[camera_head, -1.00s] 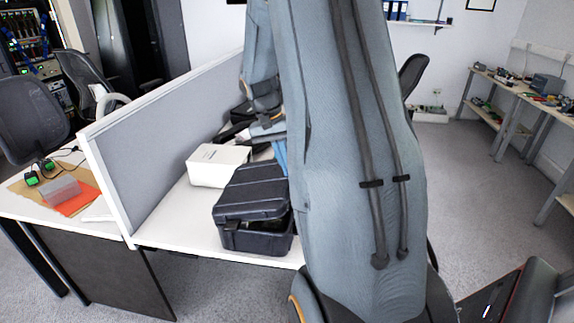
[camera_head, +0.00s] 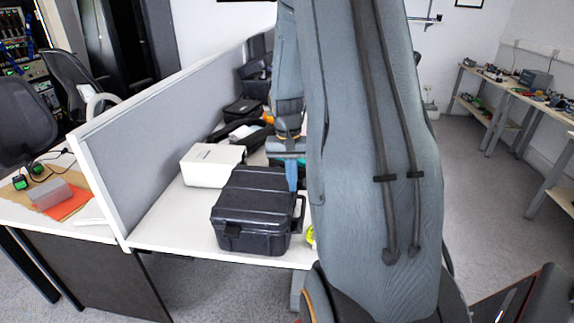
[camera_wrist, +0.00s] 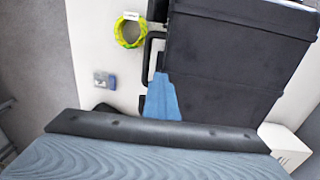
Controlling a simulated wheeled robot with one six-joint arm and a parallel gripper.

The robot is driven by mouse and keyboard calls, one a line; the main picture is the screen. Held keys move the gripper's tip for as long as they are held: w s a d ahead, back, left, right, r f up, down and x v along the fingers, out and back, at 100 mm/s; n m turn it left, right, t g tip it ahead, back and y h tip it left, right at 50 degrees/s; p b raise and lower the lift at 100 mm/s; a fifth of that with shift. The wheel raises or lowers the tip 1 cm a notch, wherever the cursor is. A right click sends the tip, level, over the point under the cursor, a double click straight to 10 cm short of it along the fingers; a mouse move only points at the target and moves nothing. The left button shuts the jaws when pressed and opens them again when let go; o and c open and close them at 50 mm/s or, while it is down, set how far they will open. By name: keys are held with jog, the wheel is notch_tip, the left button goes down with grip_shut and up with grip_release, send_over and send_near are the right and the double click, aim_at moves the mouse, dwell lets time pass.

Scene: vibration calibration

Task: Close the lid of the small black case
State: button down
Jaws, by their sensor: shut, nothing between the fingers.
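The small black case (camera_head: 250,208) stands on the white desk in the head view. Its lid lies down over the base, with no clear gap at the front. Its carry handle (camera_head: 300,213) sticks out on the right side. In the wrist view the case (camera_wrist: 225,75) fills the upper right. My gripper (camera_head: 291,184) is shut and empty, pointing down at the case's back right edge. In the wrist view its blue fingers (camera_wrist: 162,98) overlap the case's edge beside the handle. I cannot tell whether they touch the lid.
A white box (camera_head: 212,166) stands behind the case, with dark items further back. A grey partition (camera_head: 160,145) borders the desk on the left. A yellow-green tape roll (camera_wrist: 130,30) and a small grey-blue item (camera_wrist: 105,80) lie on the desk beside the case.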

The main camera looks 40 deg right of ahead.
jog(key=shift+s+f, duration=0.25)
jog(key=shift+f, duration=0.15)
jog(key=shift+r, duration=0.15)
jog(key=shift+r+p, duration=0.3)
jog(key=shift+p, duration=0.1)
notch_tip(320, 180, up, 14)
jog(key=shift+w, duration=0.2)
jog(key=s+a+f+n, duration=0.2)
jog(key=s+a+n, duration=0.1)
jog(key=a, duration=0.5)
jog(key=s+a+f+n+t, duration=0.1)
jog(key=s+a+f+n, duration=0.2)
jog(key=a, duration=0.6)
jog(key=s+a+f+n, duration=0.3)
jog(key=s+a, duration=0.2)
jog(key=a, duration=0.3)
jog(key=shift+s+a+t+y, duration=0.2)
jog(key=shift+a+t+y, duration=0.1)
jog(key=shift+a+t, duration=0.1)
